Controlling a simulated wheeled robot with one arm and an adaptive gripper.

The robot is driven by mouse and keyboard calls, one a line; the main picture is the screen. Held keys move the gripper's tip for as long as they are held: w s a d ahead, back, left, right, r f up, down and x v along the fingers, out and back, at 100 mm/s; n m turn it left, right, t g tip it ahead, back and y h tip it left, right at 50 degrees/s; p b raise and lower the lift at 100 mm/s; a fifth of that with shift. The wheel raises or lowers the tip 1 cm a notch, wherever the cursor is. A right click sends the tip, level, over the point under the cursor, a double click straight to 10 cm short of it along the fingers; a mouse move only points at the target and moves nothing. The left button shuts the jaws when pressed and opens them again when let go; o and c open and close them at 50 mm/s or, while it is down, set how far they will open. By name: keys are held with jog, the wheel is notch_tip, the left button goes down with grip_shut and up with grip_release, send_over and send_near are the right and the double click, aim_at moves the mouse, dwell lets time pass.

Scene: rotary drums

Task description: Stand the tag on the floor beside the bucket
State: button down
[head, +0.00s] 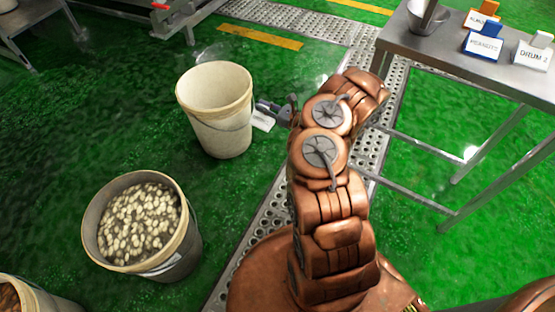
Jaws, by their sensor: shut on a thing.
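My gripper (265,108) is shut on a small white tag (262,121), just right of an empty cream bucket (222,136). The tag hangs tilted below the fingers, with part of it covered by the gripper. Its text is too small to read. I cannot tell whether the tag touches the floor or the bucket wall. A second bucket (178,262), full of pale nuts or beans, stands nearer, at the lower left.
A third bucket (38,300) is cut off at the lower left corner. A steel table (450,62) at the right carries several tags, including an orange one (482,17), a blue one (484,43) and a white one (535,53). Wet green floor (95,130) lies open left of the empty bucket.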

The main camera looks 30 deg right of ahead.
jog(key=s+d+f+m+t+h+b, duration=0.1)
jog(key=s+d+f+h+b, duration=0.2)
jog(key=f, duration=0.6)
jog(key=s+d+f+m+b, duration=0.1)
jog(key=s+d+f+b, duration=0.3)
jog(key=f, duration=0.5)
jog(key=s+d+f+m+t+h+b, duration=0.15)
jog(key=s+d+f, duration=0.3)
jog(key=f, duration=0.55)
jog(key=shift+g+h, duration=0.35)
jog(key=shift+g, duration=0.1)
jog(key=w+f+b, duration=0.1)
jog(key=w+b, duration=0.1)
jog(key=w, duration=0.3)
jog(key=w+a+f+b, duration=0.1)
jog(key=w+f+b, duration=0.1)
jog(key=w, duration=0.3)
jog(key=w+f+b, duration=0.2)
jog(key=w+b, duration=0.1)
jog(key=w, duration=0.2)
jog(key=shift+a+b, duration=0.3)
jog(key=shift+b, duration=0.1)
jog(key=shift+r, duration=0.2)
jog(key=shift+f, duration=0.1)
jog(key=c, duration=1.6)
grip_release()
jog(key=o, duration=0.4)
jog(key=shift+o, duration=0.2)
